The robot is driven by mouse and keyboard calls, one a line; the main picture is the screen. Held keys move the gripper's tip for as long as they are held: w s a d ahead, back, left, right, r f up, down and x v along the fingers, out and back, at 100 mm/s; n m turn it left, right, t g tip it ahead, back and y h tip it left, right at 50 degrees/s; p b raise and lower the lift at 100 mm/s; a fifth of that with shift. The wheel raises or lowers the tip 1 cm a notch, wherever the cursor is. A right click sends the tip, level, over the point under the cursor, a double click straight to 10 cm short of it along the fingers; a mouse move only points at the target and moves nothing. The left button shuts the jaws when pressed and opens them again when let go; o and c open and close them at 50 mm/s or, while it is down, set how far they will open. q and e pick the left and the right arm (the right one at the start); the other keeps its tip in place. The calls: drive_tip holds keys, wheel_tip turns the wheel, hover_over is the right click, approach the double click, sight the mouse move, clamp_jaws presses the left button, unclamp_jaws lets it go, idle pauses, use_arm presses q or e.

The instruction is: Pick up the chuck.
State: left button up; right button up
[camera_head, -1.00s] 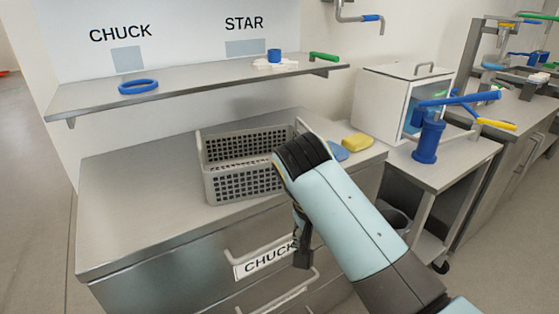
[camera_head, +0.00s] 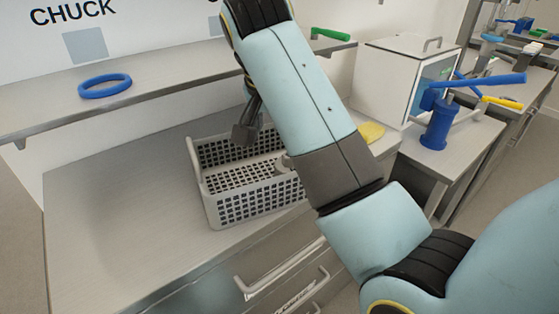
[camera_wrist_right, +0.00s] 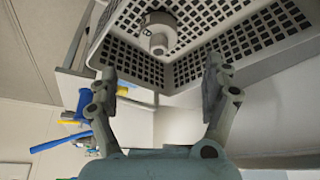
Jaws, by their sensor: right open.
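A pale grey round part, which looks like the chuck (camera_wrist_right: 157,36), lies inside the grey basket (camera_wrist_right: 135,66) in the right wrist view. In the head view the part (camera_head: 284,164) shows only partly, beside my forearm, in the basket (camera_head: 222,211). My right gripper (camera_head: 246,134) hangs over the basket's left part in the head view, largely hidden by my arm. In the right wrist view my right gripper (camera_wrist_right: 160,82) has its fingers wide apart with nothing between them; the part is beyond the fingertips. My left gripper is in neither current view.
The basket stands on a metal counter (camera_head: 110,215), clear at left. A shelf (camera_head: 135,98) above it holds a blue ring (camera_head: 105,86) and a green-handled item (camera_head: 330,34). A yellow sponge (camera_head: 371,131), a white box (camera_head: 388,83) and a blue press (camera_head: 438,130) are at right.

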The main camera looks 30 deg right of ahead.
sight(286, 171)
drive_tip(key=x, duration=0.4)
drive_tip(key=shift+s, duration=0.3)
drive_tip(key=shift+w+d+f, duration=0.1)
drive_tip(key=shift+w+f, duration=0.05)
drive_tip(key=shift+f, duration=0.15)
drive_tip(key=x, duration=0.5)
drive_tip(key=shift+w+b, duration=0.15)
drive_tip(key=shift+b, duration=0.15)
drive_tip(key=shift+c, duration=0.4)
drive_tip(key=c, duration=1.6)
use_arm(q)
drive_tip(key=shift+s+f, duration=0.2)
drive_tip(key=shift+s, duration=0.3)
drive_tip(key=shift+s+f, duration=0.15)
drive_tip(key=shift+s, duration=0.3)
use_arm(e)
clamp_jaws()
drive_tip(key=shift+r, duration=0.15)
